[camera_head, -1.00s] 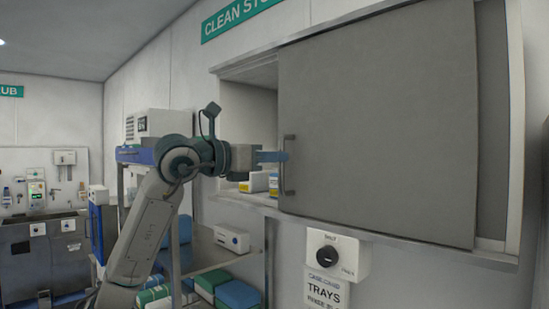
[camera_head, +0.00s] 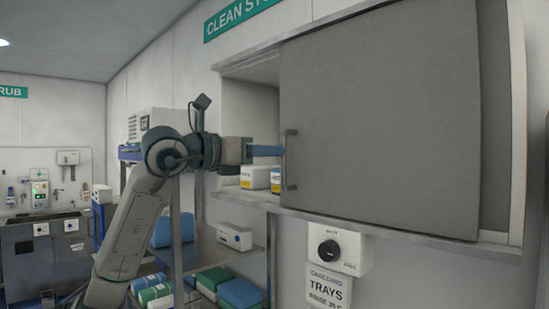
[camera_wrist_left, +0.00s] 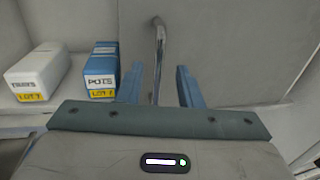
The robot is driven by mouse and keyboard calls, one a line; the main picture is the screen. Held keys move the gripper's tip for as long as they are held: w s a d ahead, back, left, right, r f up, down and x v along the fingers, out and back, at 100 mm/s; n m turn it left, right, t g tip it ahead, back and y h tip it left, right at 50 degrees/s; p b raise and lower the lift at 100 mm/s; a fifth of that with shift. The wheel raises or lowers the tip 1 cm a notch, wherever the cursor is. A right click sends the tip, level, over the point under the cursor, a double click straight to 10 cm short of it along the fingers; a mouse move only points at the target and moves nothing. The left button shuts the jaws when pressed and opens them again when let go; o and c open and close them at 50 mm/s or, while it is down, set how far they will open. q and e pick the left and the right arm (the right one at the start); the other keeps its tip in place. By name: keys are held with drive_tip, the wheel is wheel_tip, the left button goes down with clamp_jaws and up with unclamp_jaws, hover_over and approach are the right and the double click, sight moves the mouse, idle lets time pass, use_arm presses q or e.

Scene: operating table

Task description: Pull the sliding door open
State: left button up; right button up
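The grey sliding door (camera_head: 385,125) covers most of the wall cabinet, with a gap at its left side. Its vertical metal handle (camera_head: 290,160) is near the door's left edge. My left gripper (camera_head: 282,150) is at the handle's upper part in the head view. In the left wrist view, the handle (camera_wrist_left: 158,55) stands between the two blue fingers (camera_wrist_left: 160,85), which are apart with room on both sides. Whether either finger touches the handle I cannot tell. My right gripper is not in view.
White and blue boxes (camera_wrist_left: 101,72) sit on the cabinet shelf left of the handle. A control box with a black knob (camera_head: 330,250) is on the wall below the door. A rack with packs (camera_head: 238,292) stands below left.

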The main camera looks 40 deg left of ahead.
use_arm(q)
drive_tip(key=b+v, duration=0.3)
drive_tip(key=v, duration=0.5)
drive_tip(key=shift+s, duration=0.3)
